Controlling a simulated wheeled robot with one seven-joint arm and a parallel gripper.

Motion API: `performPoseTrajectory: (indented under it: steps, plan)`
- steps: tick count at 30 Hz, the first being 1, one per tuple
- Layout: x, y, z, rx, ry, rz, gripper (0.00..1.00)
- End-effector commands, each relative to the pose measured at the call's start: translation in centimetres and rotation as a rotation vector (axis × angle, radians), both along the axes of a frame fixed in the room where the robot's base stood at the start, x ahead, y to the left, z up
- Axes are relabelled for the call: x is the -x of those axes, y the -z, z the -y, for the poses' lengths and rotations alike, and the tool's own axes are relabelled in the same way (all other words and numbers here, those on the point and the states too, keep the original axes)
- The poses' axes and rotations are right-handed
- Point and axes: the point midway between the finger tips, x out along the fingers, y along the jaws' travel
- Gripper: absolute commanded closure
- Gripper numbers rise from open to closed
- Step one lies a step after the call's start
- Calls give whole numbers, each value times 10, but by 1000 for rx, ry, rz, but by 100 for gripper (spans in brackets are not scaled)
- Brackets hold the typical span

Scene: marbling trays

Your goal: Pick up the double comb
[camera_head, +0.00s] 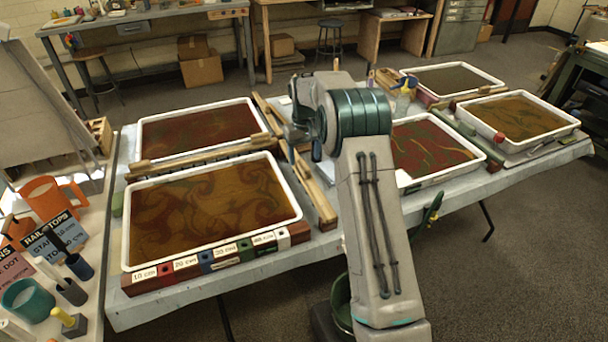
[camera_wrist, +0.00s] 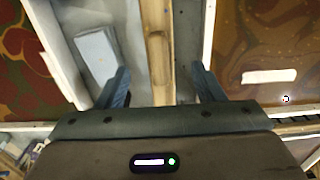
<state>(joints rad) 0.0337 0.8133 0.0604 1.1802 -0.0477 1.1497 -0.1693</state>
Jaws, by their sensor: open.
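A long wooden comb (camera_head: 200,158) with dark teeth lies along the gap between the two left trays; I cannot tell for certain that it is the double comb. A toothed strip (camera_wrist: 298,126) shows at the right edge of the wrist view. My gripper (camera_head: 302,148) is above the gap right of the left trays, near the comb's right end, partly hidden by my arm. In the wrist view my gripper (camera_wrist: 160,84) is open, its fingers on either side of a wooden rail (camera_wrist: 157,40) below. Nothing is visibly held.
The front left tray (camera_head: 215,205) holds brown marbled liquid; the back left tray (camera_head: 200,128) is dark red. A red-green tray (camera_head: 468,137) is right of my arm. Wooden rails (camera_head: 318,195) run between the tray groups. A side table (camera_head: 88,300) with cups stands at left.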

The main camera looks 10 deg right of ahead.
Motion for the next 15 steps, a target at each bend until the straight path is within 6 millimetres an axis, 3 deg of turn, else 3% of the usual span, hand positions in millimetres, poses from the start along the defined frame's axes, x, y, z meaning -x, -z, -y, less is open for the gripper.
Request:
performPoseTrajectory:
  steps: [8, 15]
  plan:
    - [-1, 23, 0, 0, 0, -2, 38]
    - [-3, 57, 0, 0, 0, -2, 38]
